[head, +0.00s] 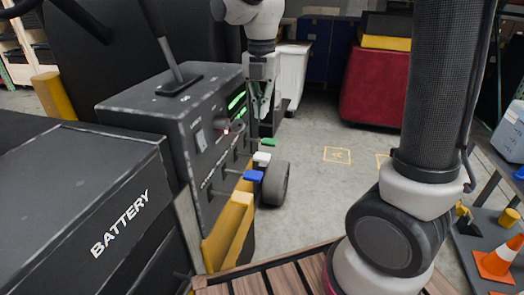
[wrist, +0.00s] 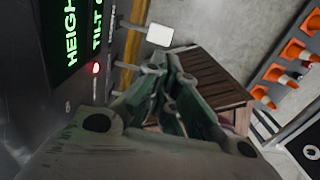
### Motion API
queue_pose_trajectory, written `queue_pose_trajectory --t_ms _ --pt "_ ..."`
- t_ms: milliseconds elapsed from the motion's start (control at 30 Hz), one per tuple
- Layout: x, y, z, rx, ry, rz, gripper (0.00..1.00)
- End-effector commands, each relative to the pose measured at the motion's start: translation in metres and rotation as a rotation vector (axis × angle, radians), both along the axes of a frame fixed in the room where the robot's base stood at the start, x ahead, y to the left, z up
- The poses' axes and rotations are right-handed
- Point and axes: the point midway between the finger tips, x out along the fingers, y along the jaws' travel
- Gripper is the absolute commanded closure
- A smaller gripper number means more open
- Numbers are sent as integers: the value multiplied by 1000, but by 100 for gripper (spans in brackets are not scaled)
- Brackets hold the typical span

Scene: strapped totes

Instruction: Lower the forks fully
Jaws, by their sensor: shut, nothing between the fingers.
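A dark control console (head: 190,125) with green displays stands left of centre in the head view. My gripper (head: 263,114) is shut and empty, close beside the console and above the green cap. In the wrist view the shut fingers (wrist: 166,68) are near a white cap (wrist: 160,33), apparently without gripping it. The HEIGHT display (wrist: 71,32) and TILT display (wrist: 97,20) are cut off. I cannot see the forks.
A red light (wrist: 96,68) glows on the console. A black battery box (head: 95,215) fills the lower left. A wheel (head: 276,183) stands beyond the levers. A red bin (head: 375,85) is behind, and orange cones (head: 497,260) are at right. The grey floor between is open.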

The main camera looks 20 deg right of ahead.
Motion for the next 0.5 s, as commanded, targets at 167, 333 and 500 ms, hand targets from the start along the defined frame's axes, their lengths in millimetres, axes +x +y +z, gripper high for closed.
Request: queue_pose_trajectory --t_ms 167,333,500 --pt "0 0 0 0 0 -2 100" --pt "0 0 -8 -1 3 -2 100" --pt "-1 -1 -36 -2 5 -3 100"
